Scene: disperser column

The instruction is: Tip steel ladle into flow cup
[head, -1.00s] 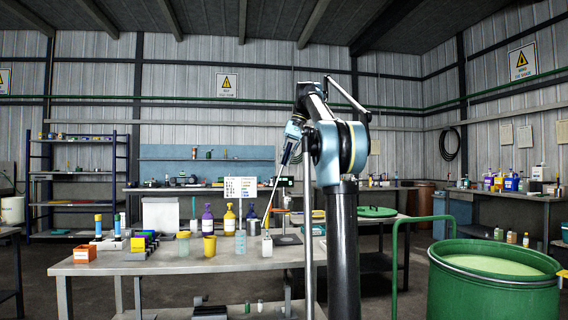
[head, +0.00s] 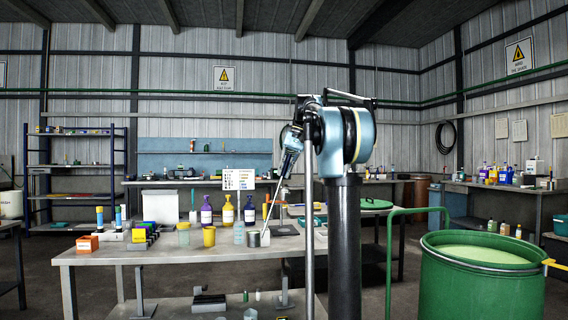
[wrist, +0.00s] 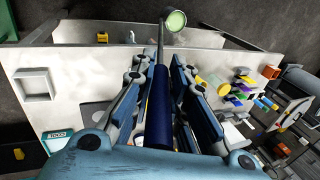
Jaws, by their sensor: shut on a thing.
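My gripper (head: 288,150) is above the workbench and shut on the dark blue handle of the steel ladle (wrist: 160,105). The ladle's thin shaft (head: 271,207) slants down to the left in the head view. Its round bowl (wrist: 175,20) shows pale green liquid inside and appears past the bench edge in the wrist view. A small grey cylinder (head: 253,239) shows by the shaft's lower end in the head view, beside a small white item (head: 265,238). I cannot tell for sure which item is the flow cup.
The bench (head: 120,256) carries a yellow cup (head: 209,237), a clear beaker (head: 239,232), pump bottles (head: 228,216) and an orange box (head: 87,243) to the left. A green drum (head: 480,282) of pale liquid stands at the right. A square white tray (wrist: 34,84) shows in the wrist view.

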